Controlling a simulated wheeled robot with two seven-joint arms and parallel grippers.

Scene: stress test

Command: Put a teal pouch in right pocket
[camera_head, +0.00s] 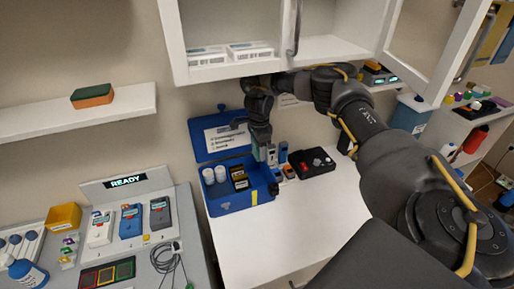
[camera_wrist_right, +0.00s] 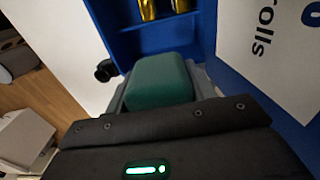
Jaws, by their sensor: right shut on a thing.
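My right gripper (camera_head: 267,155) reaches in from the right, over the right part of an open blue case (camera_head: 226,207) on the white counter. In the right wrist view it is shut on a teal pouch (camera_wrist_right: 160,82), a rounded block between the fingers. The pouch is held close to the blue case (camera_wrist_right: 153,44). I cannot tell whether it touches the case. In the head view the gripper mostly hides the pouch and part of the right pocket. My left gripper is in neither view.
White rolls (camera_head: 208,176) and dark-and-gold packs (camera_head: 239,178) fill the case's left and middle. Its labelled lid (camera_head: 213,143) stands open behind. A black tray (camera_head: 312,162) is to the right. A white cabinet (camera_head: 245,70) hangs above; the front counter (camera_head: 285,235) is clear.

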